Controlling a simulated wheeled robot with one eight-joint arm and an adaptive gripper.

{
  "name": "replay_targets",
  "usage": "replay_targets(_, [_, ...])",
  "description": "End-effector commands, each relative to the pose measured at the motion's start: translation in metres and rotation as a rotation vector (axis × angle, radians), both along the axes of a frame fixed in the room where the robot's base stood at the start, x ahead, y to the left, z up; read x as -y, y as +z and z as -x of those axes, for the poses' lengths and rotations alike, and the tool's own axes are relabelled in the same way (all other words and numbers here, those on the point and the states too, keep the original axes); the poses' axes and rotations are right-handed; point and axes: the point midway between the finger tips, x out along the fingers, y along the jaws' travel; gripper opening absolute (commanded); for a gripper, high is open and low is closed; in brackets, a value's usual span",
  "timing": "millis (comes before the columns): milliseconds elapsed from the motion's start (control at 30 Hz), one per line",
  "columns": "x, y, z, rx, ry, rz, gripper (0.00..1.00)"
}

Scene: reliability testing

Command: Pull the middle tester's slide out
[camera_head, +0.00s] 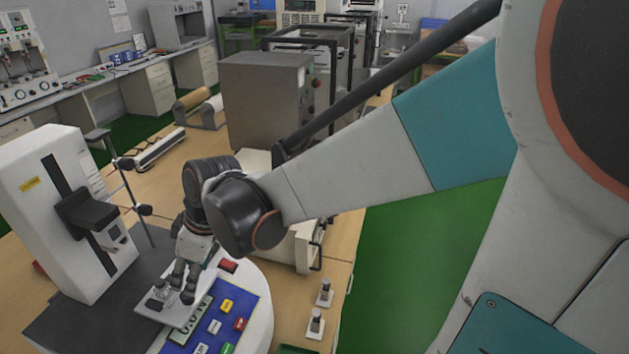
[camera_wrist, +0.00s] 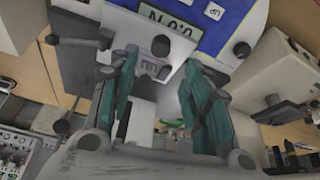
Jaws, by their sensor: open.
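A white tester (camera_head: 42,200) with a tall column and a blue keypad panel (camera_head: 213,325) stands at the lower left in the head view. The blue panel also shows at the top of the wrist view (camera_wrist: 213,40). A light grey slide plate (camera_head: 185,312) with small upright fittings lies beside the panel. My gripper (camera_head: 181,283) is low over this plate. In the wrist view its teal-lined fingers (camera_wrist: 163,98) are apart, with the pale plate and a dark knob (camera_wrist: 161,46) between or just beyond them. I cannot tell whether the fingers touch any fitting.
A white machine with a handle (camera_head: 307,245) is to the right. Two small fittings (camera_head: 316,322) (camera_head: 325,292) sit on the wooden bench. Green floor (camera_head: 405,270) is clear farther right.

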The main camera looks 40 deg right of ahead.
Motion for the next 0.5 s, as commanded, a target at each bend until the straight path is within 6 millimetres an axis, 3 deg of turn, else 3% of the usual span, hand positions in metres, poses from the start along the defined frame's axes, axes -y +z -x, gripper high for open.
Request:
replay_targets(200, [0.008, 0.025, 0.01, 0.0, -0.001, 0.0, 0.45])
replay_targets(500, [0.011, 0.035, 0.013, 0.0, -0.001, 0.0, 0.45])
